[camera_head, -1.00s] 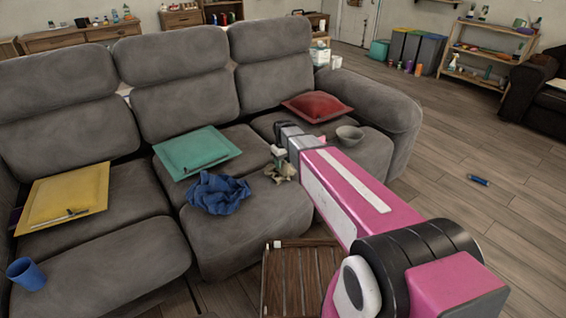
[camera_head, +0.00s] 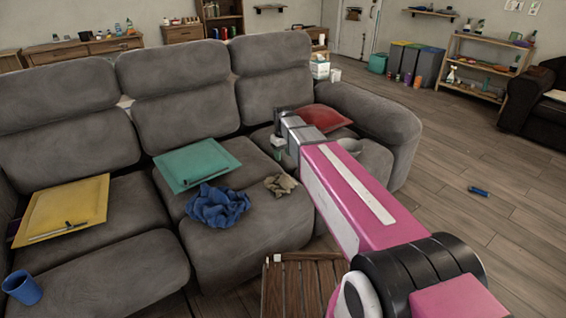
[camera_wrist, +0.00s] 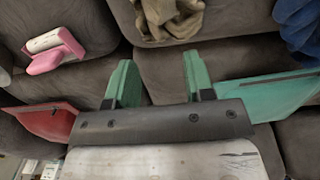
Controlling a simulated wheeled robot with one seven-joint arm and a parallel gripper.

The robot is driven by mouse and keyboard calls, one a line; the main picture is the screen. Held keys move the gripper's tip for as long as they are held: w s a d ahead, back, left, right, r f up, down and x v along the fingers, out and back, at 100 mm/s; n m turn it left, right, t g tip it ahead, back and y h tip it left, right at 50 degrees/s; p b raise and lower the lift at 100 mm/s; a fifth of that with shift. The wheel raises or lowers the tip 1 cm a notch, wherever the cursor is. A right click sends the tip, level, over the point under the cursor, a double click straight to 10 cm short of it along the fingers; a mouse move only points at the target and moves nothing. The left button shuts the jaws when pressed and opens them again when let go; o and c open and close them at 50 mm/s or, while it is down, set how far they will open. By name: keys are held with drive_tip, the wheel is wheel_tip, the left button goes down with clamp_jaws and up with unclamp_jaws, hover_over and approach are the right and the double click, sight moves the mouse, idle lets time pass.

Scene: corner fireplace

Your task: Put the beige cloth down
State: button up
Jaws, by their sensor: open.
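The beige cloth (camera_head: 280,185) lies crumpled on the sofa seat, right of the blue cloth (camera_head: 218,205). It also shows at the top of the wrist view (camera_wrist: 172,18). My gripper (camera_wrist: 158,78) is open, with its green fingers apart and nothing between them. In the head view my gripper (camera_head: 279,148) is above the seat, behind the cloth and apart from it. My arm hides part of the gripper there.
A pink and white object (camera_wrist: 55,50) lies on the seat. A slatted wooden table (camera_head: 300,285) stands in front.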

drive_tip(key=s+d+f+m, duration=0.3)
drive_tip(key=s+d+f, duration=0.1)
drive_tip(key=s+d, duration=0.5)
drive_tip(key=s+d+f+m, duration=0.3)
drive_tip(key=s+d+f, duration=0.1)
drive_tip(key=s+d, duration=0.4)
drive_tip(key=s, duration=0.2)
drive_tip(key=shift+s+d+f+m, duration=0.25)
drive_tip(key=shift+s+d+m, duration=0.05)
drive_tip(key=shift+d+m, duration=0.1)
